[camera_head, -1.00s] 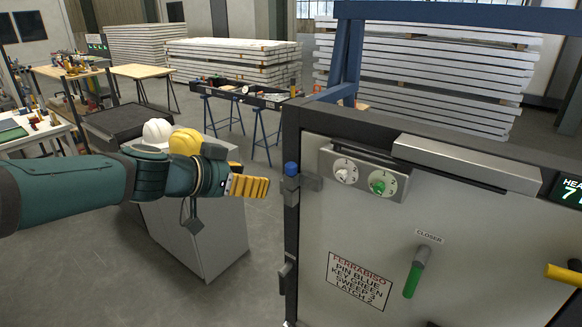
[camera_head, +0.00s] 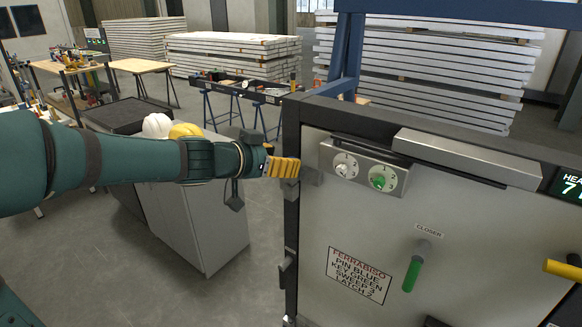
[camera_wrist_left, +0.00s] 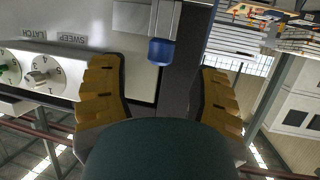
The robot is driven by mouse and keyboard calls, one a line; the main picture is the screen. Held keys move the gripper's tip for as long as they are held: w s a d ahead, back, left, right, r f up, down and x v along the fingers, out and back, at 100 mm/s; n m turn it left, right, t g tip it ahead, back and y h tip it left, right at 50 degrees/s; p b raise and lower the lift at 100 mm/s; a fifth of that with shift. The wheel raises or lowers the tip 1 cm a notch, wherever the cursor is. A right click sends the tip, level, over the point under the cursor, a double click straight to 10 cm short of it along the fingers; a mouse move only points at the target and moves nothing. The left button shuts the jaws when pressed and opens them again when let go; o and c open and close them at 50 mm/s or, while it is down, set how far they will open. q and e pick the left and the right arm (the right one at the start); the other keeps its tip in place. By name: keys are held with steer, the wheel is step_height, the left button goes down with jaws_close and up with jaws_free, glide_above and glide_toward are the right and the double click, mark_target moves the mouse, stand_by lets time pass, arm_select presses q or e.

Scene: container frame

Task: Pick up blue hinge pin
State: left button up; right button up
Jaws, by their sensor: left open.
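The blue hinge pin (camera_wrist_left: 161,51) shows in the left wrist view, its blue head at the top of a grey hinge on the door frame's edge. In the head view the pin is hidden behind my left gripper (camera_head: 284,168). My left gripper (camera_wrist_left: 160,98) is open, with one yellow finger on each side of the pin in the wrist picture. I cannot tell whether either finger touches it. The grey hinge block (camera_head: 312,172) shows just right of the fingers in the head view.
The door panel (camera_head: 375,225) carries a dial plate (camera_head: 364,172), a green-handled closer (camera_head: 413,268) and a printed sign (camera_head: 358,275). A grey cabinet (camera_head: 205,225) with hard hats stands left of the frame.

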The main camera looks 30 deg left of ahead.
arm_select(q)
steer(key=x, duration=0.3)
steer(key=shift+w+f, duration=0.15)
steer(key=shift+w, duration=0.1)
jaws_close()
